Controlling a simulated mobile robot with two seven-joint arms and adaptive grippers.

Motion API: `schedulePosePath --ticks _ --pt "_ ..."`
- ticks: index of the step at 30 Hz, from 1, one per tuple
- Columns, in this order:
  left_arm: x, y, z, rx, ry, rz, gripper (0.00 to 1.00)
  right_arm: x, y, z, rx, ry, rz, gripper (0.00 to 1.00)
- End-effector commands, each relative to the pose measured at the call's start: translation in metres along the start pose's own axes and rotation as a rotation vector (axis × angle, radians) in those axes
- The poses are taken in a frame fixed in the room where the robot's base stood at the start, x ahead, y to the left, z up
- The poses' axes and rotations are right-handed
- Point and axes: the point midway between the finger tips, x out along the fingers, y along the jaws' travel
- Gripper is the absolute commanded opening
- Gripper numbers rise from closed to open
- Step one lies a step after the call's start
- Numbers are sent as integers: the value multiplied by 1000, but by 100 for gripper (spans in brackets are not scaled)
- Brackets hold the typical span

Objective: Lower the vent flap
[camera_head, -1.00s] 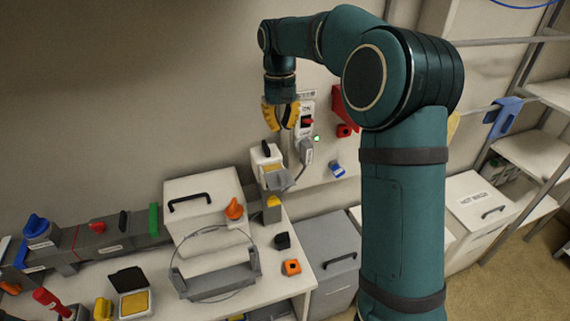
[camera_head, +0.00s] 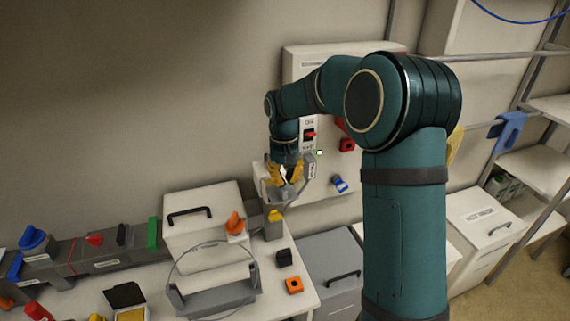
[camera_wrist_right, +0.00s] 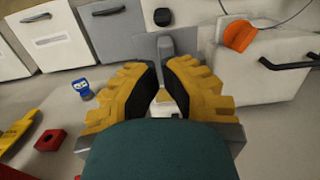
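The vent appears to be the small white housing (camera_head: 262,184) against the wall at the table's back right corner. A grey flap (camera_head: 287,195) sticks out at its front, partly hidden by my right gripper. My right gripper (camera_head: 285,175) is just above the flap, yellow fingers apart with a gap between them. In the right wrist view a grey upright piece (camera_wrist_right: 166,47), likely part of the flap, shows between the fingertips (camera_wrist_right: 161,70); I cannot tell whether they touch it. My left gripper is not in view.
A white switch panel with a red switch (camera_head: 309,135) and a grey plug (camera_head: 309,163) is on the wall beside the gripper. A white lidded box (camera_head: 205,230) and a grey wire-handled carrier (camera_head: 215,297) stand left.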

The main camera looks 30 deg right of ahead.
Motion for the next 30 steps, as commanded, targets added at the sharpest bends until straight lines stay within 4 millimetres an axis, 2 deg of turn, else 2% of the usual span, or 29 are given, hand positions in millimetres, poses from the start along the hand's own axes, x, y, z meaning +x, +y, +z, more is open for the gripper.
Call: schedulePosePath --ticks 6,17,30 --pt "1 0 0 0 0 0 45 11 0 0 0 1 0 0" --pt "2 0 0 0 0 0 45 12 0 0 0 3 0 0" --pt "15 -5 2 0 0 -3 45 15 -2 -7 0 71 0 0"
